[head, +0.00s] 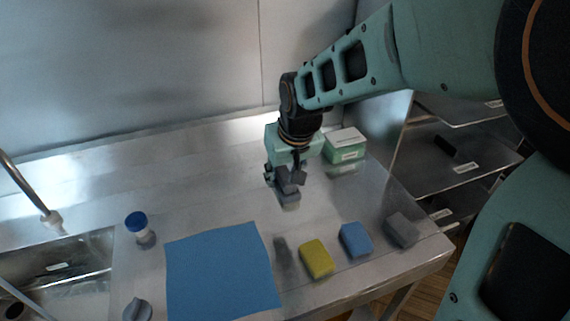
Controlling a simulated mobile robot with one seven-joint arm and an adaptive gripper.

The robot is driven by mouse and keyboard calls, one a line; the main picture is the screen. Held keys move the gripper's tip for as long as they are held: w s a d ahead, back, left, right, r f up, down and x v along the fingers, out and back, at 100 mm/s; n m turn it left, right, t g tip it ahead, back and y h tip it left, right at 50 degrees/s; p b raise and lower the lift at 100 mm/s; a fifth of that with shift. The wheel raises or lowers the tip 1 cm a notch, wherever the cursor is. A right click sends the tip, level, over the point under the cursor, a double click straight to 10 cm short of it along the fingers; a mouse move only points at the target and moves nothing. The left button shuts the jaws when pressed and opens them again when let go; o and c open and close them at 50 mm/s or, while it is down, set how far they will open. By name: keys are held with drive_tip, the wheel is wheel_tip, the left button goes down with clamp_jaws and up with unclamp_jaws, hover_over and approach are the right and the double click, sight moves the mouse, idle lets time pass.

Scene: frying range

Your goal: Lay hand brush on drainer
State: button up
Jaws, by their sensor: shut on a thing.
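My gripper (286,178) is above the steel counter, pointing down, and is shut on a small grey block-like thing. I take this to be the hand brush (290,198); its bristles cannot be made out, and the fingers hide its upper part. A flat blue mat (220,270) lies on the counter to the left of and nearer than the gripper. No rack-like drainer shows; I cannot tell whether the mat is the drainer. The held thing is apart from the mat.
A yellow sponge (316,259), a blue sponge (356,240) and a grey block (402,230) lie along the front right. A green-white box (344,146) stands behind right. A blue-capped jar (138,226) and a grey knobbed thing (137,310) stand left, beside the sink (60,275).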

drive_tip(key=w+d+f, duration=0.1)
drive_tip(key=w+f, duration=0.2)
drive_tip(key=w, duration=0.1)
drive_tip(key=w+d+f+p, duration=0.1)
drive_tip(key=w+f, duration=0.2)
drive_tip(key=w, duration=0.1)
drive_tip(key=w+d+f+p, duration=0.1)
drive_tip(key=w+d+f, duration=0.1)
drive_tip(key=w, duration=0.3)
drive_tip(key=shift+f, duration=0.8)
drive_tip(key=shift+w+f+p, duration=0.15)
drive_tip(key=shift+f+p, duration=0.15)
drive_tip(key=shift+f, duration=1.3)
drive_tip(key=shift+f, duration=0.25)
drive_tip(key=o, duration=1)
drive_tip(key=shift+r, duration=0.15)
